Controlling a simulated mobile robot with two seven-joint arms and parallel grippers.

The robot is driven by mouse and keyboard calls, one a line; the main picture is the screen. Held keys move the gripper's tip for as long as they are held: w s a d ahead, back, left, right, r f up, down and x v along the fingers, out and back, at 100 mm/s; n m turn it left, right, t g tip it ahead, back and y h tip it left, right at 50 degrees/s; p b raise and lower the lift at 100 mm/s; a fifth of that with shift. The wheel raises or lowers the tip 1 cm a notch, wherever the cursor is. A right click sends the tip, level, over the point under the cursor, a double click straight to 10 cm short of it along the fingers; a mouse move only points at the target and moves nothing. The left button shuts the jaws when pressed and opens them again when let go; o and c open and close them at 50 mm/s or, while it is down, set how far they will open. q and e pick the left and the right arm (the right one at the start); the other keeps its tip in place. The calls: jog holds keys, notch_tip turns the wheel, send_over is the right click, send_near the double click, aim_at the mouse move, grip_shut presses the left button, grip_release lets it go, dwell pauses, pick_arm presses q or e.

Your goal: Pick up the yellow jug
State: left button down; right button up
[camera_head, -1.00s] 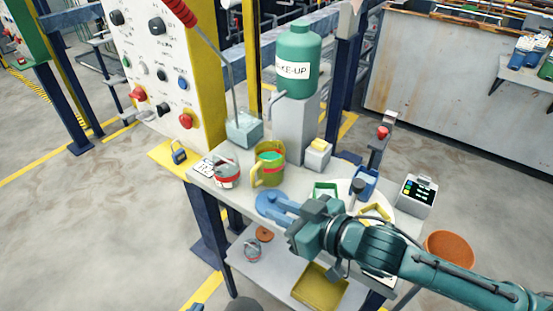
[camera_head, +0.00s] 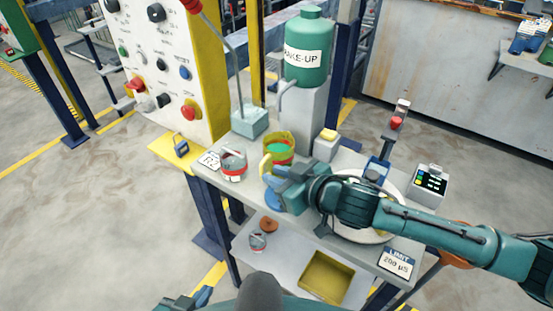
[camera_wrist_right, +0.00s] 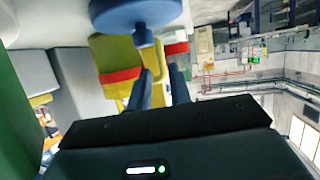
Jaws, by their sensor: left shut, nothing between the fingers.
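The yellow jug (camera_head: 284,159), with a red band and green contents, stands upright on the table, its handle on the near-left side. It also shows in the right wrist view (camera_wrist_right: 116,54), beyond the fingertips. My right gripper (camera_head: 277,175) is at the jug's near side, by the handle. In the right wrist view its two blue fingers (camera_wrist_right: 161,82) stand apart, with part of the yellow handle between or just beyond their tips; I cannot tell contact. My left gripper (camera_head: 198,299) shows only partly at the bottom edge, shut and empty, away from the table.
A grey pot with a red band (camera_head: 233,166) stands left of the jug. A blue round item (camera_head: 276,203) lies just below my right gripper. The green make-up tank (camera_head: 306,62) on its grey stand is behind. A yellow tray (camera_head: 327,277) is on the lower shelf.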

aim_at(262, 168)
jog(key=x, duration=0.5)
jog(key=shift+a, duration=0.1)
jog(key=shift+c, duration=0.2)
grip_shut()
jog(key=shift+r, duration=0.1)
